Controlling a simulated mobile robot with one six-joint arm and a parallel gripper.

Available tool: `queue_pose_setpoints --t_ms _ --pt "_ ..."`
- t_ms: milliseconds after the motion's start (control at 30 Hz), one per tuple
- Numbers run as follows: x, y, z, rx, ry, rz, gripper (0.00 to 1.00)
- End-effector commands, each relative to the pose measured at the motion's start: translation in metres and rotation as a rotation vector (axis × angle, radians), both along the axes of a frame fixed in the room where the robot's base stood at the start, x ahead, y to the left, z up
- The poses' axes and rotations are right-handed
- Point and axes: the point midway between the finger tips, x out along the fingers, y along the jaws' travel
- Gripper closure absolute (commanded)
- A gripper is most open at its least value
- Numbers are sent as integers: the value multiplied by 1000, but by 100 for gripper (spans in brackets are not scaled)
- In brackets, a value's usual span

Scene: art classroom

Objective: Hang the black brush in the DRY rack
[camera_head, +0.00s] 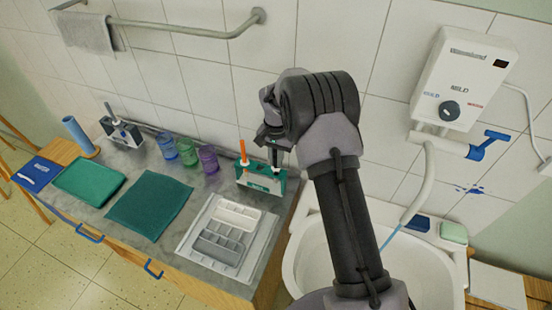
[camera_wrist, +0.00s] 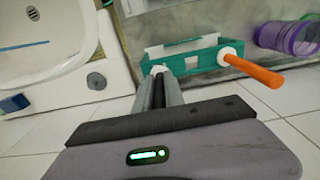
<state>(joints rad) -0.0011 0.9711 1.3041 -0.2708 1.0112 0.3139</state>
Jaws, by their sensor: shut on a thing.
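My gripper (camera_head: 272,138) is over the right end of a teal rack (camera_head: 263,183) on the counter. It is shut on the black brush, which is mostly hidden by the fingers. In the wrist view, the closed fingers (camera_wrist: 160,92) reach the left end of the teal rack (camera_wrist: 190,58), and a white collar shows at their tips. I cannot tell whether the brush rests in the rack. An orange brush (camera_head: 243,152) stands in the rack's other end; it also shows in the wrist view (camera_wrist: 255,72). The rack's lettering is too small to read.
A second, grey rack (camera_head: 122,132) with a dark-handled brush stands at the back left. Purple (camera_head: 208,160), green (camera_head: 186,167) and blue (camera_head: 167,147) cups stand between the racks. A grey tray (camera_head: 225,238) lies in front, and a white sink (camera_head: 318,262) is to the right.

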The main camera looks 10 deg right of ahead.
Motion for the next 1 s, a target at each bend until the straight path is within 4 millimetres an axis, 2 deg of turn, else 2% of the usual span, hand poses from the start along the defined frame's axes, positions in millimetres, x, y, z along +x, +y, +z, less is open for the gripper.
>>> queue_pose_setpoints --t_ms 33,100,467,500,600,833,967,1000 --pt "0 0 -18 0 0 0 100" --pt "0 0 -23 0 0 0 100" --pt "0 0 -25 0 0 0 100" --pt "0 0 -25 0 0 0 82" --pt "0 0 -25 0 0 0 63" --pt "0 0 -25 0 0 0 61" --pt "0 0 -25 0 0 0 37" --pt "0 0 -25 0 0 0 35"
